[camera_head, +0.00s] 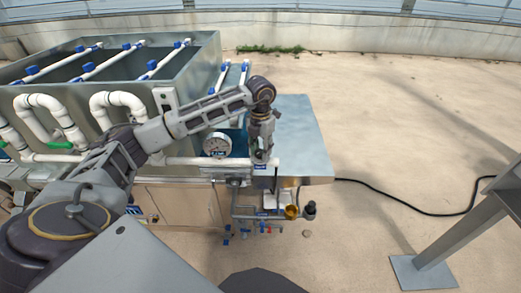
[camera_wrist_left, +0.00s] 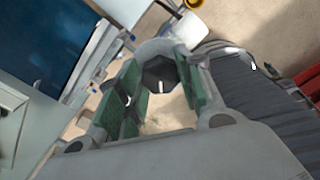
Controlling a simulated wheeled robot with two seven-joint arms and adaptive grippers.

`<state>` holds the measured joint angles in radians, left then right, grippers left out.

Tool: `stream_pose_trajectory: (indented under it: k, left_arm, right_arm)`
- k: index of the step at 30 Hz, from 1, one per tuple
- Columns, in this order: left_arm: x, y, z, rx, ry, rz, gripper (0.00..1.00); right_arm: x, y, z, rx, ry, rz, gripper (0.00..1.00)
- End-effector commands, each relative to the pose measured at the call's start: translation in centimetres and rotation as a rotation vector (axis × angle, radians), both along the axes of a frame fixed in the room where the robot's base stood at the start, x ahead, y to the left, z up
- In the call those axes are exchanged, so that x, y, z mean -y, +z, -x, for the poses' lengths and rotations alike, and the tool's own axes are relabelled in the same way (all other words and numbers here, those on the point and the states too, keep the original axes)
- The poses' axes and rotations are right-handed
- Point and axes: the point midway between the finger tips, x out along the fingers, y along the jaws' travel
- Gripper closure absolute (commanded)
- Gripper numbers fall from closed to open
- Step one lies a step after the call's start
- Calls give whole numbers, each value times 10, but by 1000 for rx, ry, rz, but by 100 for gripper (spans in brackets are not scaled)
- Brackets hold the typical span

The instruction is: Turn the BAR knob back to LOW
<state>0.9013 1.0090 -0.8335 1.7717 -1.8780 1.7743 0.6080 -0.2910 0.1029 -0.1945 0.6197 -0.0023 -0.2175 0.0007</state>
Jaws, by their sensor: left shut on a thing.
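My left gripper (camera_head: 260,152) points down at the front of the machine, just right of the round white gauge (camera_head: 216,145). In the left wrist view, the green finger pads of this gripper (camera_wrist_left: 160,92) stand on both sides of a dark, many-sided knob (camera_wrist_left: 159,74). The knob has a short white mark on its face, and the gripper is shut on it. In the head view the gripper covers this knob. I cannot read the BAR or LOW lettering in either view. My right gripper is not in view.
A metal table top (camera_head: 303,145) lies right of the gripper. Below are small pipes, valves and a brass-coloured fitting (camera_head: 291,212). A large metal tank (camera_head: 196,72) with white pipes stands left. A black cable (camera_head: 400,199) crosses the open floor at right.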

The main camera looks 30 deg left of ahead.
Motion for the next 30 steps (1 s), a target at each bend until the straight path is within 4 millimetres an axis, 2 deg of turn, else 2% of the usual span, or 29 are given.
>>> stream_pose_trajectory:
  k: [2,3,7,20,26,30]
  left_arm:
    - [-1,1,-1,4,2,0,88]
    - [-1,1,-1,4,2,0,59]
    - [-1,1,-1,3,1,0,42]
    - [0,3,0,1,-1,0,42]
    - [0,17,-1,3,-1,1,42]
    - [0,34,-1,5,-1,1,42]
  right_arm:
    - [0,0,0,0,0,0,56]
    - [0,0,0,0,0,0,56]
    - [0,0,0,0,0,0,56]
    - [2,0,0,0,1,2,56]
    - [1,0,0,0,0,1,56]
    - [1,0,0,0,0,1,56]
